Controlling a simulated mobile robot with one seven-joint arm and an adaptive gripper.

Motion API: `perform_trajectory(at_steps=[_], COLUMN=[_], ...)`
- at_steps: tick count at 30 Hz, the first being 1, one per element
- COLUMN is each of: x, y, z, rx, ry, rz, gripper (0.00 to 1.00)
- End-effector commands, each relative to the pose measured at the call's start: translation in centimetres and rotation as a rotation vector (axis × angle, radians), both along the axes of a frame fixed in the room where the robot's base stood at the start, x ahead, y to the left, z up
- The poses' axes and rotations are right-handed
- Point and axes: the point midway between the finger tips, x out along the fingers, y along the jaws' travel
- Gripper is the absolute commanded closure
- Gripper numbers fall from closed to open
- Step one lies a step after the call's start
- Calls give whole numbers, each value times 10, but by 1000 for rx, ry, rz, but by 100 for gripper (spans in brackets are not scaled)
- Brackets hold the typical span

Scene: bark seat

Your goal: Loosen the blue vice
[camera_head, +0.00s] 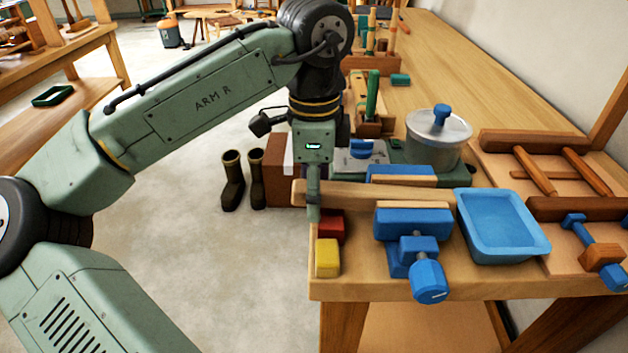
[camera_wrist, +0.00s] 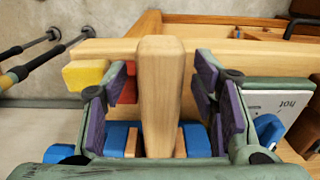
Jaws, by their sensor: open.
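The blue vice (camera_head: 413,222) stands on the bench near its front edge. Its blue screw knob (camera_head: 429,283) points toward the front. A pale wooden bar (camera_head: 375,196) lies between its jaws with wooden facings and sticks out to the left. In the wrist view the bar (camera_wrist: 160,85) runs up the middle, with the blue jaws (camera_wrist: 118,138) on both sides low down. My gripper (camera_head: 314,203) is at the bar's left end. In the wrist view my gripper (camera_wrist: 165,100) is open, its purple-padded fingers straddling the bar with gaps visible on both sides.
A red block (camera_head: 331,227) and a yellow block (camera_head: 327,258) sit at the bench's left edge. A blue tray (camera_head: 501,226) stands right of the vice. Behind are a metal pot (camera_head: 438,140) and a printed plate (camera_wrist: 270,108). Open floor lies left.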

Motion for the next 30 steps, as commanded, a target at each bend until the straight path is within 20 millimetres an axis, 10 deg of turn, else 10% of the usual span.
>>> perform_trajectory(at_steps=[30], x=[0], y=[0], z=[0], rx=[0], ry=[0], rz=[0], gripper=[100])
